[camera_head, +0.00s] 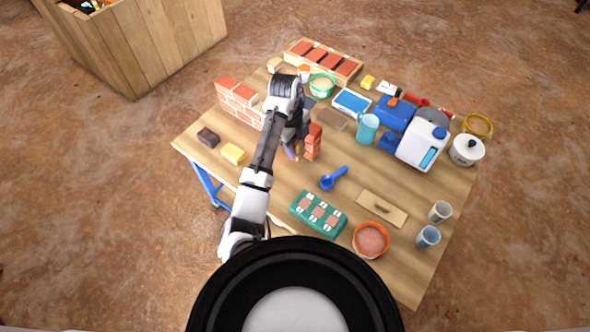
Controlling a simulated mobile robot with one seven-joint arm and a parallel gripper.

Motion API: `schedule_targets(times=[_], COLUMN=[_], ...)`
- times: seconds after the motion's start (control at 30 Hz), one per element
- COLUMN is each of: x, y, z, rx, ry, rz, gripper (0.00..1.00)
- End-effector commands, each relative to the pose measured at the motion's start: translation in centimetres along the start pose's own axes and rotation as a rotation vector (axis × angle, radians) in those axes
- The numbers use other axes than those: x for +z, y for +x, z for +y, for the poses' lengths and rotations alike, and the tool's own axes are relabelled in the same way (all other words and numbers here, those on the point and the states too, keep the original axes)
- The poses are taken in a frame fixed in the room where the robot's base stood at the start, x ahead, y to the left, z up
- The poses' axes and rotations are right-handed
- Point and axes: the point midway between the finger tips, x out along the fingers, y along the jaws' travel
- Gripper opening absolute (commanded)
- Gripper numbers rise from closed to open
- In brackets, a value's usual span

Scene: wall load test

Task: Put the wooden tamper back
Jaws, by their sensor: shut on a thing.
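My gripper (293,141) is above the left middle of the wooden table, seen from behind and above. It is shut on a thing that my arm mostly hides. A small tan and purplish end (291,152) shows below it, and I take this for the wooden tamper. Its full shape and whether it touches the table cannot be told. A small red brick pillar (313,143) stands just right of the gripper. A low brick wall (240,103) stands to its left.
The table (281,190) is crowded on the right with a white jug (422,145), a light-blue pitcher (367,128) and cups. A green tray (318,214), blue scoop (334,178), wooden float (381,208) and orange bowl (371,240) lie in front. A brick crate (347,69) is behind.

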Motion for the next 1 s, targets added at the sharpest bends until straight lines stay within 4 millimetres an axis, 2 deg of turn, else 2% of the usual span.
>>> schedule_targets(times=[0.17,0.23,0.4,0.67,0.9,1.0], x=[0.1,0.7,1.2,1.6,2.0,2.2], y=[2.6,4.8,7.8,9.5,12.8,13.5], z=[-0.1,-0.1,-0.1,0.0,0.0,0.0], rx=[0.000,-0.001,-0.002,-0.001,0.000,-0.002], ry=[0.001,0.001,0.001,0.000,-0.002,-0.001], rz=[0.004,0.000,-0.002,-0.002,-0.001,-0.003], gripper=[0.16,0.16,0.16,0.16,0.16,0.16])
